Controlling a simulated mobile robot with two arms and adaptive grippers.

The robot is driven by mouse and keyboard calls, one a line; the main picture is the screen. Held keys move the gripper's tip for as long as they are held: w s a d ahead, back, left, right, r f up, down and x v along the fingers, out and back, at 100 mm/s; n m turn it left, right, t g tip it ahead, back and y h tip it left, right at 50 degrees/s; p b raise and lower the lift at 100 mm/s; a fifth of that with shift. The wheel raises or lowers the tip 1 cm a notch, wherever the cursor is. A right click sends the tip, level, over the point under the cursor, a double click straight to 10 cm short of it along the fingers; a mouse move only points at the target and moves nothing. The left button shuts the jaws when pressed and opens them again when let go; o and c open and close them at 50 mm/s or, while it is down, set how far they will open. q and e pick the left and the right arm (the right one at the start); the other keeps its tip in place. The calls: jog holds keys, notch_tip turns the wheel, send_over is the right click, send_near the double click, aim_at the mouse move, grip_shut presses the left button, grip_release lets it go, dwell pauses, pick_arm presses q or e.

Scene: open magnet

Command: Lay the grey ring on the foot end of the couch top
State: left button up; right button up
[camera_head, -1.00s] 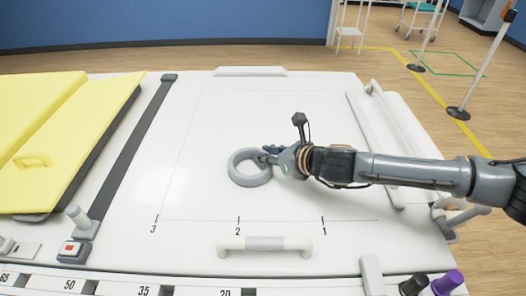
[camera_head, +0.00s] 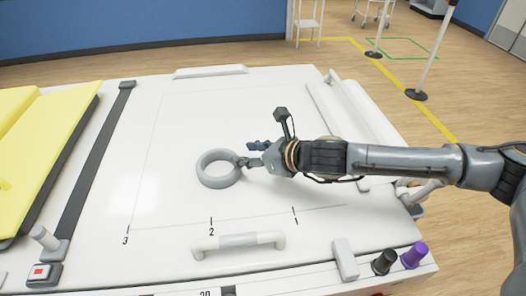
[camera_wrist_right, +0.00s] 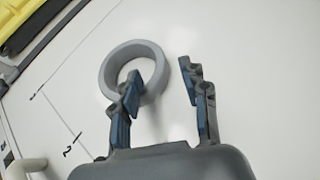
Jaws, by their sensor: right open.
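My right gripper (camera_head: 250,153) is open at the ring's right side. In the right wrist view the ring (camera_wrist_right: 108,76) lies left of centre beyond the gripper (camera_wrist_right: 160,70). One finger overlaps the ring's near right edge in that view, and the other finger is clear of it to the right. I cannot tell whether the finger touches the ring. My left gripper is not in view.
A yellow pad (camera_head: 45,140) and a dark strap (camera_head: 95,165) lie to the left. A front handle (camera_head: 238,241), a red-button box (camera_head: 41,272) and black and purple knobs (camera_head: 414,256) line the near edge. The top left of the ring is clear.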

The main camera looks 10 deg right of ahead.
jog(key=v, duration=0.6)
jog(key=shift+s+d+r, duration=0.15)
jog(key=shift+d+r, duration=0.05)
